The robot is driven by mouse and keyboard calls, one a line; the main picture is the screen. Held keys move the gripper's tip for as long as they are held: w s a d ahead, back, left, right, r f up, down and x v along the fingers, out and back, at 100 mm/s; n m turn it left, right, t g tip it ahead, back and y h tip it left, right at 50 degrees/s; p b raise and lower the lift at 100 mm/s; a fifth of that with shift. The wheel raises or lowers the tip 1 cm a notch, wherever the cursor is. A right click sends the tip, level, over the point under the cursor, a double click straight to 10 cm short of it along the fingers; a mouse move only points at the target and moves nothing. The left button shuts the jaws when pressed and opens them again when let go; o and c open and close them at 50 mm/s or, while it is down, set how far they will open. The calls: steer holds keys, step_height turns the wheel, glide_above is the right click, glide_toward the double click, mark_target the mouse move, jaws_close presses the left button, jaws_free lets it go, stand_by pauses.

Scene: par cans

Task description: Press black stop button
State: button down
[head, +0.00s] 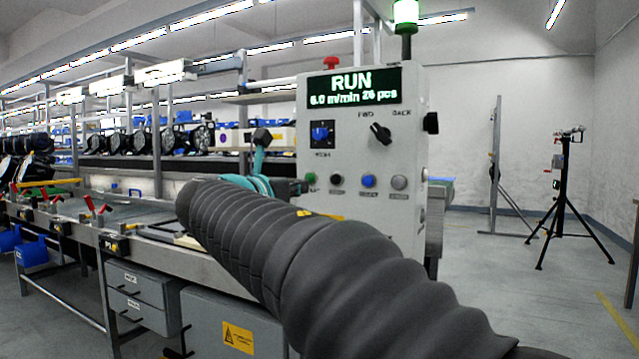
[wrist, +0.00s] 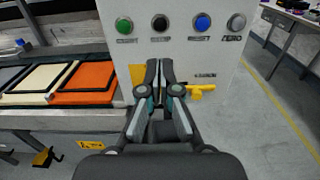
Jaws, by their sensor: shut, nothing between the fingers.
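The black stop button (head: 336,179) sits in a row on the grey control box, between a green button (head: 311,179) and a blue button (head: 368,181). In the wrist view the black button (wrist: 160,23) is above my gripper (wrist: 159,64), whose fingers are shut and empty. The fingertips point toward the panel below the button row. I cannot tell whether they touch the panel. In the head view my dark ribbed arm covers the lower part of the box, and the fingers are mostly hidden. The display (head: 352,87) reads RUN, and the lamp (head: 405,12) glows green.
A grey-white button (wrist: 236,22) ends the row at the right. A yellow key-like part (wrist: 201,91) sticks out right of my fingers. Above the row are a blue switch (head: 321,133) and a black knob (head: 380,133). Orange and cream trays (wrist: 84,80) lie at the left.

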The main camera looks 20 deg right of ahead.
mark_target(334, 179)
steer(key=x, duration=1.4)
steer(key=shift+p, duration=0.35)
steer(key=shift+w+d+r+p, duration=0.25)
steer(key=shift+w+d+p, duration=0.2)
steer(key=shift+p, duration=0.3)
steer(key=shift+a+f, duration=0.1)
